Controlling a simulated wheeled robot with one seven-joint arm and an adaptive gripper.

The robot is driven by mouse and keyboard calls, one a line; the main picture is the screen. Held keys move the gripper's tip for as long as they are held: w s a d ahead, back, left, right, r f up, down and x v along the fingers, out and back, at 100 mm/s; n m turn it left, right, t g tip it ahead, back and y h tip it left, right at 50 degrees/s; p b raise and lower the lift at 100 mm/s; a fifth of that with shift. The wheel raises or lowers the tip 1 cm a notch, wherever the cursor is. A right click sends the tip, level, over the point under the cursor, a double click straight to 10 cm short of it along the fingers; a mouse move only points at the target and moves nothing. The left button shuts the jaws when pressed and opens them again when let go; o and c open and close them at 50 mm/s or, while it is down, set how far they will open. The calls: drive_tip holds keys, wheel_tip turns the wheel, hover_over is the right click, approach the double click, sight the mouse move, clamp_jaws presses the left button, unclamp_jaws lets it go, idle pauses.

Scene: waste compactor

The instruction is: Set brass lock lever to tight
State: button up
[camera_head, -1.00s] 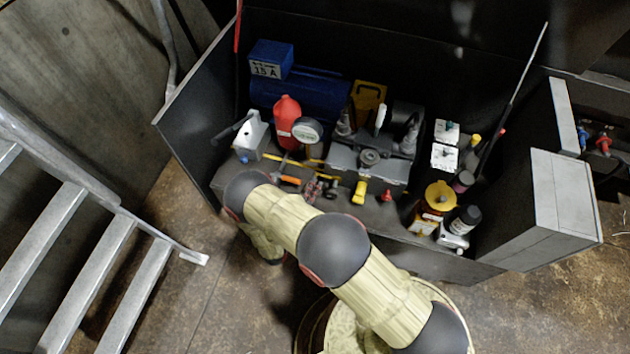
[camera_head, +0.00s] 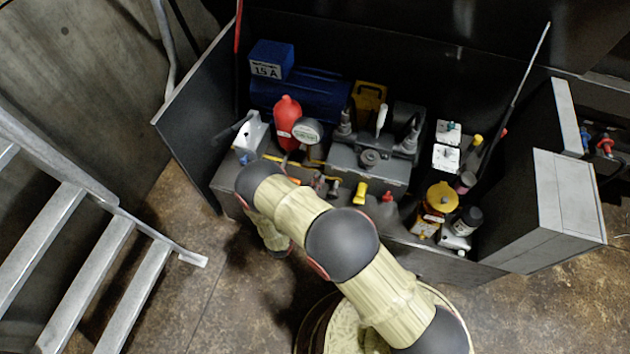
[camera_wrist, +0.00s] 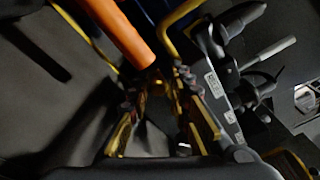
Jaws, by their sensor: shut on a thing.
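My gripper (camera_wrist: 159,98) shows in the wrist view, its two ridged fingers reaching up from the bottom. It is shut on a small brass-coloured piece (camera_wrist: 157,88), dark and mostly hidden between the fingertips. This looks like the brass lock lever, but its shape and setting cannot be read. In the head view my arm covers the gripper and most of the front left of the bench, and I cannot make out the lever there.
An orange handle (camera_wrist: 123,33) passes close by the left finger. A grey metal part with a label (camera_wrist: 218,85) stands close on the right. In the head view, a red bottle (camera_head: 287,122), a round gauge (camera_head: 307,131) and a yellow-topped container (camera_head: 440,197) crowd the bench.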

clamp_jaws()
idle(0.5)
